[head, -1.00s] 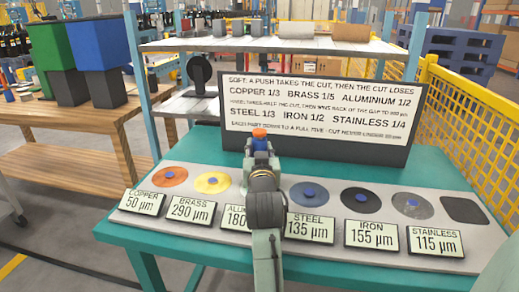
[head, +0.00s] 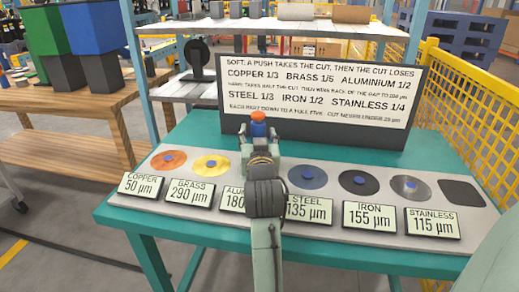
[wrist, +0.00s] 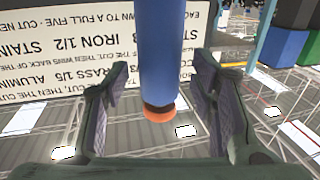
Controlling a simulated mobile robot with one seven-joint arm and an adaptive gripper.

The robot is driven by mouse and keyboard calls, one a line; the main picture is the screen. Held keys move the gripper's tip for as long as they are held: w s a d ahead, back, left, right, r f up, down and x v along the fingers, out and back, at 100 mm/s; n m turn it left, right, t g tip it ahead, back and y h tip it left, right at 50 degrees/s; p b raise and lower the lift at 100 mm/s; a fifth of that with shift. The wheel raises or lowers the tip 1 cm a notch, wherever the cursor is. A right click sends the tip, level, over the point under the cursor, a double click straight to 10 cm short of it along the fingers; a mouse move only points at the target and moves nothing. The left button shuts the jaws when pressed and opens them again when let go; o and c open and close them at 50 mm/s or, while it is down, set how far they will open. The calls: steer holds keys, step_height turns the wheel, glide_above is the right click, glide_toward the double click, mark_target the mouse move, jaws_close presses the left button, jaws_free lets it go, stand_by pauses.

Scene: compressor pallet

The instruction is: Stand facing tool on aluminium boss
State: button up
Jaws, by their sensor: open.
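The facing tool (head: 258,128) is a blue cylinder with an orange top, upright at the aluminium place in the row. My gripper (head: 259,143) is at the tool, its jaws open. In the wrist view the tool's blue shaft (wrist: 160,45) shows between the two spread fingers, with a visible gap on each side. The aluminium boss and the tool's foot are hidden behind my gripper and arm. The aluminium label (head: 233,199), reading 180, is partly covered by my arm.
A dark square pad (head: 461,192) lies at the right end. A sign (head: 318,95) stands close behind the tool.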

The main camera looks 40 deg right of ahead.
steer(key=b+v, duration=0.1)
steer(key=v, duration=0.9)
steer(key=shift+w, duration=0.1)
